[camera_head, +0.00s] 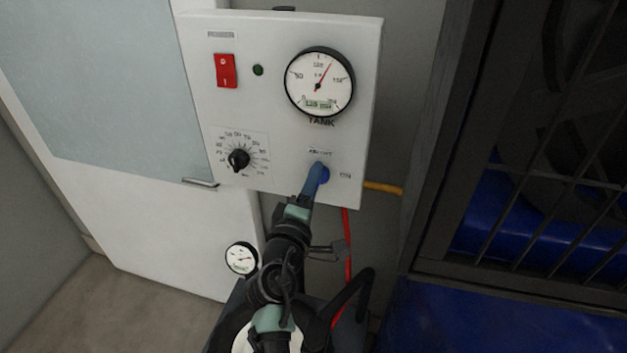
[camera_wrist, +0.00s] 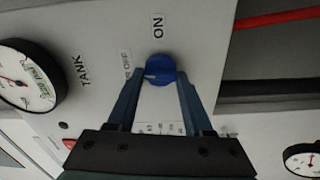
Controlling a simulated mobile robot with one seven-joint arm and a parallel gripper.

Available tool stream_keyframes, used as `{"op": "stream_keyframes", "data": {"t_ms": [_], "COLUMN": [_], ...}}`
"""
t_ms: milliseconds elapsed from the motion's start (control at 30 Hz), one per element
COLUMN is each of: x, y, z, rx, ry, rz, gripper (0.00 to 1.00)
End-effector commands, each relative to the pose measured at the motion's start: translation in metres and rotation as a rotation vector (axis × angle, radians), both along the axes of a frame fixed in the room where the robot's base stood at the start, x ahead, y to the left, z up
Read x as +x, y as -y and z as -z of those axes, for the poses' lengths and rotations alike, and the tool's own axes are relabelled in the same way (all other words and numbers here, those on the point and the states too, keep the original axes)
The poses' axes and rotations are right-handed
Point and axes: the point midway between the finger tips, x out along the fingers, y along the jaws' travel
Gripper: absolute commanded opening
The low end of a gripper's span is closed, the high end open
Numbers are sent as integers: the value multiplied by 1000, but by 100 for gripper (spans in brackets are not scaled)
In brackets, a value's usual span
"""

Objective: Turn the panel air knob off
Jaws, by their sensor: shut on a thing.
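The blue air knob (camera_head: 324,174) is at the lower right of the white control panel (camera_head: 270,105), with an "OFF" label above it and "ON" to its right. The wrist view shows the knob (camera_wrist: 160,69) between my fingertips, with "ON" beyond it and the partly hidden "OFF" label to its left. A pale mark shows on the knob's left side, but its exact pointing is hard to tell. My gripper (camera_wrist: 158,84) is shut on the knob, one finger on each side. In the head view my gripper (camera_head: 316,186) hides part of it.
The panel also has a tank gauge (camera_head: 320,82), a red switch (camera_head: 226,70), a green lamp (camera_head: 258,70) and a black dial (camera_head: 238,159). A small gauge (camera_head: 241,258) and a red hose (camera_head: 347,245) are below. A dark-framed cage (camera_head: 540,150) stands at right.

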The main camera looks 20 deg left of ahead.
Motion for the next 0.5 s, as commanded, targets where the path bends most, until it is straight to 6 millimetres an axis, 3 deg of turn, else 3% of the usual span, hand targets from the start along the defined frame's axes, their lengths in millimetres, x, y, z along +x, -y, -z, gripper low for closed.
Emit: {"op": "stream_keyframes", "data": {"t_ms": [500], "x": [0], "y": [0], "z": [1], "rx": [-152], "ry": [0], "rz": [0], "gripper": [0]}}
